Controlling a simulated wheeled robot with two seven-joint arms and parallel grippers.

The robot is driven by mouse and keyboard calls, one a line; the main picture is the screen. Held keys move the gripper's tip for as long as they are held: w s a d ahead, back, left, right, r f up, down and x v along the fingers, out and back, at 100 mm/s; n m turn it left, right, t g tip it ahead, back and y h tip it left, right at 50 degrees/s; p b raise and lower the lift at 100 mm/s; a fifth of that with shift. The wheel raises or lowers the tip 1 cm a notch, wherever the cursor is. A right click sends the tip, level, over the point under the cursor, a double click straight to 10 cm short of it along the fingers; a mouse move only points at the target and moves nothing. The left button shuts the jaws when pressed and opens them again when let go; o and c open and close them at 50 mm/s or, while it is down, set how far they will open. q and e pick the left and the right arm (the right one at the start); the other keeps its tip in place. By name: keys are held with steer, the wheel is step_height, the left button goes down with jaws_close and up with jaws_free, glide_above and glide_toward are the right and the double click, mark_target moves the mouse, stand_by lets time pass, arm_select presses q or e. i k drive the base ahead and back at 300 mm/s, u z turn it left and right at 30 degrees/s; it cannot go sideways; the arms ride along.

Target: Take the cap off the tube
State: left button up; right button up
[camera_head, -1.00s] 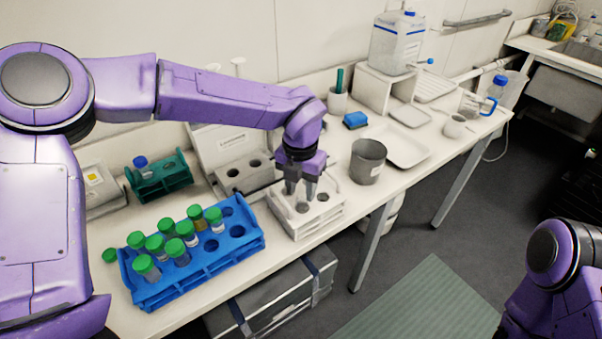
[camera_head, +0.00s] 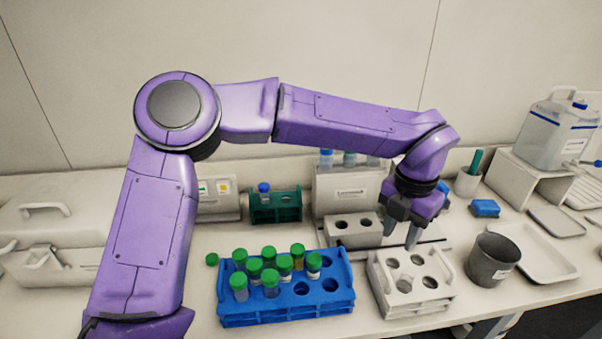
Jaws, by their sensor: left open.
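Several tubes with green caps (camera_head: 270,277) stand upright in the left and back holes of the blue rack (camera_head: 330,309). A green cap (camera_head: 211,259) rests on the table left of that rack. My left gripper (camera_head: 401,235) is open and points down at the back edge of the white rack (camera_head: 420,302). Nothing shows between its fingers. A blue-capped tube (camera_head: 264,191) stands in the small green rack (camera_head: 276,208). My right gripper is out of view.
A grey beaker (camera_head: 493,260) stands close to the right of the white rack, with a white tray (camera_head: 548,264) beyond it. A grey block with holes (camera_head: 353,231) sits behind the racks. A blue block (camera_head: 485,208) lies further back.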

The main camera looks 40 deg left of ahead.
mark_target(271, 292)
steer(key=u, duration=1.5)
